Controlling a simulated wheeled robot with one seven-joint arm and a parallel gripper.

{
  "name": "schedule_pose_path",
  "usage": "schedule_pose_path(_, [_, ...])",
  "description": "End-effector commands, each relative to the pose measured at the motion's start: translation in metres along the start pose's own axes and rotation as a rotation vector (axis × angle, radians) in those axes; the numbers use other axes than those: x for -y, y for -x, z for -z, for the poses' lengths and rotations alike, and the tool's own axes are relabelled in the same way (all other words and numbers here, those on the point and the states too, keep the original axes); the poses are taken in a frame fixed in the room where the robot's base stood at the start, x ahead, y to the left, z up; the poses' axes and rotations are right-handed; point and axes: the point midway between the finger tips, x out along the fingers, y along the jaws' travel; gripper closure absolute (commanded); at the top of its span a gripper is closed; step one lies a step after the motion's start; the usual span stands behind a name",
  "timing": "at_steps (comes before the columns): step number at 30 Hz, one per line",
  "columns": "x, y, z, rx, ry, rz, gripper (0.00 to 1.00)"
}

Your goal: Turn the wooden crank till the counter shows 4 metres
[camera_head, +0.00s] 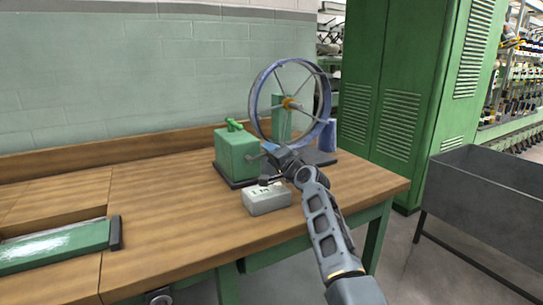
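A large spoked wheel (323,84) with a blue-violet rim stands upright on a dark base plate (322,158) at the right of the bench. A brass-coloured hub shows at its middle. A pale grey block (266,201) in front carries dark marks that look like "1 M"; I take it for the counter. My gripper (268,166) is between the wheel and a green box, just above and behind the block. It is too small and dark to tell whether its fingers are open or shut. No wooden crank can be made out; my gripper and arm cover part of that area.
The green box (235,157) with a green fitting on top stands left of the wheel. A blue-violet spool (328,136) is behind it at right. A green tray (55,247) lies at the left of the wooden bench (160,210). The bench middle is clear.

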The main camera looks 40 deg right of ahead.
Motion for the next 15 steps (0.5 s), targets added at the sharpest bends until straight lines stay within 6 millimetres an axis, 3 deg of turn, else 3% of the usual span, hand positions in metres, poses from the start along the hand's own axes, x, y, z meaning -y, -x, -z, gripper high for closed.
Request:
schedule_pose_path(8, [0.001,0.002,0.000,0.000,0.001,0.001,0.52])
schedule_pose_path(15, [0.000,0.028,-0.001,0.000,0.002,0.000,0.52])
